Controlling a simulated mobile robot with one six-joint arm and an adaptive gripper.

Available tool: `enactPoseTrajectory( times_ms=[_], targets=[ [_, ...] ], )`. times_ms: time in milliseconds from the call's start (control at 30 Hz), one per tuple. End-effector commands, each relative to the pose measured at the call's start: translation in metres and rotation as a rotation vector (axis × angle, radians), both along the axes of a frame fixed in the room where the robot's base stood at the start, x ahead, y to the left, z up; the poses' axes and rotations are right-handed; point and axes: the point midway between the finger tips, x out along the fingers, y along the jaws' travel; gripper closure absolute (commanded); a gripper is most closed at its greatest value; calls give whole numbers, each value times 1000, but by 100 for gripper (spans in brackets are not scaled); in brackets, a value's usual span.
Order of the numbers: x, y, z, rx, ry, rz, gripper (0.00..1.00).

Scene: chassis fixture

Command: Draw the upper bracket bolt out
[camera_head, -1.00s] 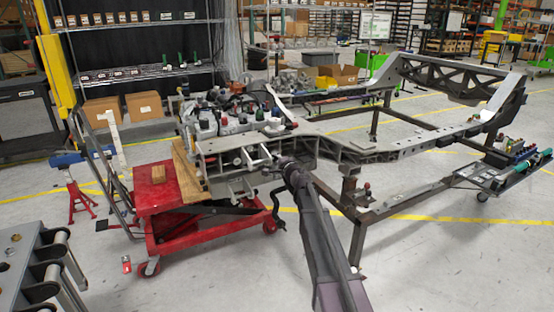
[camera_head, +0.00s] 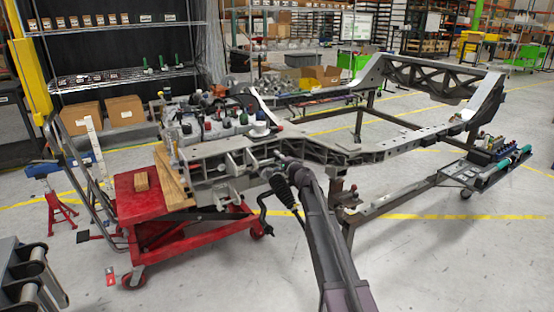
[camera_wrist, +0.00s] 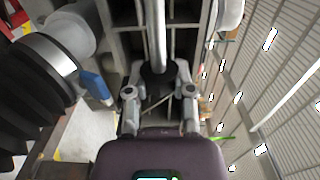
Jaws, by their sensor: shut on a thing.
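In the wrist view my gripper (camera_wrist: 157,82) is shut on the dark end of a long, shiny bolt (camera_wrist: 158,35). The bolt's pale shank runs straight away from the fingers, between the grey walls of the bracket (camera_wrist: 128,42). Its far end is out of view, so I cannot tell how much of it is still inside. In the head view my gripper (camera_head: 279,160) is small and dark at the grey frame's near side, beside the bracket (camera_head: 232,167). The bolt cannot be told clearly there.
A black ribbed boot (camera_wrist: 28,95) with a metal collar is close on the left in the wrist view. The grey chassis frame (camera_head: 385,155) extends right on a stand. A red lift cart (camera_head: 150,197) stands left. The floor at right front is clear.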

Motion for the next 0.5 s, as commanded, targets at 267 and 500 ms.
enactPoseTrajectory(
  times_ms=[267,500],
  targets=[
    [3,3,0,1,0,-6,33],
    [0,10,0,1,0,4,33]
  ],
)
